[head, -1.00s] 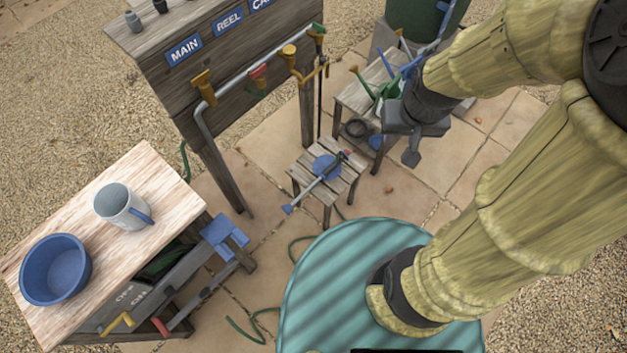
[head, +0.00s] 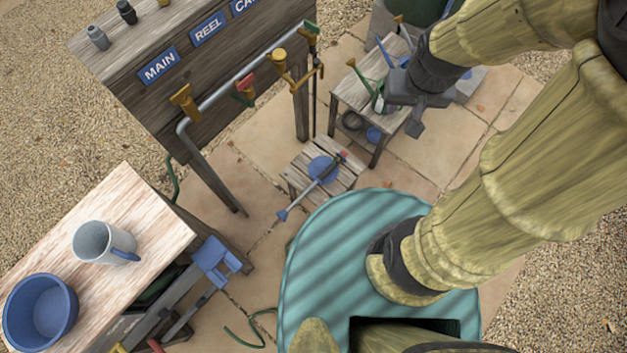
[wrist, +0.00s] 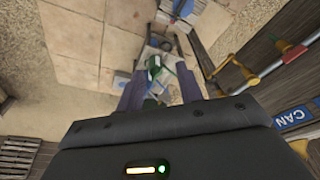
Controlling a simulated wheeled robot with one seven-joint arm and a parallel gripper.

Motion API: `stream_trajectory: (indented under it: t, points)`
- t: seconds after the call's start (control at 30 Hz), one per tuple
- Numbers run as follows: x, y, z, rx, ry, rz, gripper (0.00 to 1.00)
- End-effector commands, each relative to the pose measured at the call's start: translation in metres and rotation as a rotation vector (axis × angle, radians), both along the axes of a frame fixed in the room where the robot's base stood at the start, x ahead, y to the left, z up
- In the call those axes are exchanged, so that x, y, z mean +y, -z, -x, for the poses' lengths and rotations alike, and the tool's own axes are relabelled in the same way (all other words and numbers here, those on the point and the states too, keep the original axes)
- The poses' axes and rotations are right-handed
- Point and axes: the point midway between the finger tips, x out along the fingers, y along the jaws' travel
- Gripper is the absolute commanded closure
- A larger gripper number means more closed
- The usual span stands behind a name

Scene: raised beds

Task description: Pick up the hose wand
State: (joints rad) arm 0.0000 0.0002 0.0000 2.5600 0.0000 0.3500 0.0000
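The hose wand (head: 308,190) lies aslant on a small slatted wooden stool (head: 347,178), across a round blue thing (head: 323,167). Its flared grey-blue head hangs past the stool's near left edge, and its red and green end points up and to the right. My gripper (head: 405,112) is in the air, up and to the right of the stool in the head view, apart from the wand. In the wrist view its two fingers (wrist: 160,90) stand apart with nothing held. A stool top with something blue (wrist: 181,8) shows at that view's top edge; I cannot clearly make out the wand there.
A wooden bench (head: 352,92) with a green tool and blue items stands behind the stool. A pipe with taps (head: 245,75) runs along a signed wooden panel on the left. A table (head: 140,200) with a mug (head: 95,242) and blue bowl (head: 40,312) stands front left.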

Motion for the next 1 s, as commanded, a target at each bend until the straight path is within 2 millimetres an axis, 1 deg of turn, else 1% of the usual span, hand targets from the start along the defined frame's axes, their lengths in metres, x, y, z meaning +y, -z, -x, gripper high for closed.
stream_trajectory:
  t: [0.03, 0.07, 0.17, 0.27, 0.37, 0.5, 0.67, 0.7, 0.77, 0.8, 0.87, 0.9, 0.97, 1.0]
  points:
    - [0.0, 0.0, 0.0, 0.0, 0.0, 0.0, 0.56]
    - [0.0, 0.001, 0.0, 0.0, 0.001, 0.0, 0.51]
    - [0.001, 0.01, -0.003, 0.001, 0.009, -0.003, 0.51]
    - [0.004, 0.031, -0.009, 0.006, 0.029, -0.011, 0.51]
    - [0.01, 0.063, -0.018, 0.014, 0.064, -0.025, 0.51]
    - [0.02, 0.118, -0.035, 0.024, 0.134, -0.053, 0.51]
    - [0.034, 0.18, -0.052, 0.039, 0.217, -0.086, 0.51]
    - [0.037, 0.195, -0.056, 0.043, 0.237, -0.093, 0.51]
    - [0.043, 0.219, -0.062, 0.048, 0.269, -0.107, 0.51]
    - [0.047, 0.236, -0.066, 0.053, 0.29, -0.115, 0.51]
    - [0.053, 0.26, -0.071, 0.06, 0.322, -0.129, 0.51]
    - [0.057, 0.277, -0.075, 0.065, 0.344, -0.137, 0.51]
    - [0.063, 0.302, -0.079, 0.072, 0.377, -0.15, 0.51]
    - [0.067, 0.319, -0.082, 0.078, 0.399, -0.158, 0.51]
